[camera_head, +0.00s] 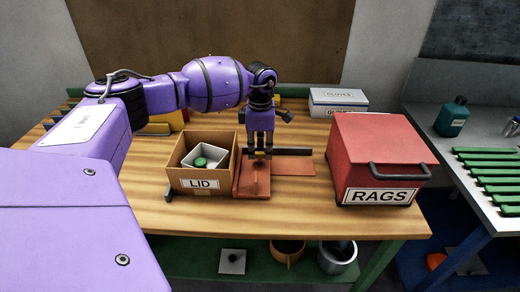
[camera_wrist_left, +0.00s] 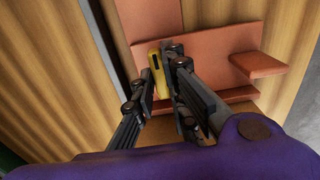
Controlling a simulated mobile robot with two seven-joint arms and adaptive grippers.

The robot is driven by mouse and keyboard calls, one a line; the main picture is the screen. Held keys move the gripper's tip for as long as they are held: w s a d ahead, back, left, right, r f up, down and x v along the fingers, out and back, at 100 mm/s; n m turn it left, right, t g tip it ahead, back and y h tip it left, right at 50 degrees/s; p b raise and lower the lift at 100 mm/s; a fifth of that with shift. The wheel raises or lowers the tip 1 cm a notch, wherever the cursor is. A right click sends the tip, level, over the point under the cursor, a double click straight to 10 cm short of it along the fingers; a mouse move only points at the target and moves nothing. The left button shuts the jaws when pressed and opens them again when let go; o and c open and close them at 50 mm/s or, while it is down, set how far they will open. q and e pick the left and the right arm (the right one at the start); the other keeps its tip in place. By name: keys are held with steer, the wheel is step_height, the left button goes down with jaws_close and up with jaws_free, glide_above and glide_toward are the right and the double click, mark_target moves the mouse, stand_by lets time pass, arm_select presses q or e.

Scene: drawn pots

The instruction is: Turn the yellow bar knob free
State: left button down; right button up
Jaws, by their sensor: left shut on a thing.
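The yellow bar knob (camera_wrist_left: 158,82) shows in the left wrist view as a short yellow bar with a dark slot, against a terracotta-coloured fixture (camera_wrist_left: 222,72). My left gripper (camera_wrist_left: 160,68) is shut on the knob, with a finger on each side of it. In the head view my left gripper (camera_head: 260,152) points down at the fixture (camera_head: 252,184) on the wooden table, and its fingers mostly hide the knob. What is behind the knob is hidden. My right gripper is in neither view.
An open cardboard box marked LID (camera_head: 200,184) stands close left of the fixture. A red box marked RAGS (camera_head: 378,155) with a dark handle stands to the right. A glove box (camera_head: 338,101) is at the back. Bare table (camera_head: 290,212) lies in front.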

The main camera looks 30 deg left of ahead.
mark_target(260, 153)
arm_select(q)
steer(key=shift+r, duration=0.15)
steer(key=c, duration=1.8)
jaws_free()
steer(key=shift+o, duration=0.2)
step_height(260, 153, up, 12)
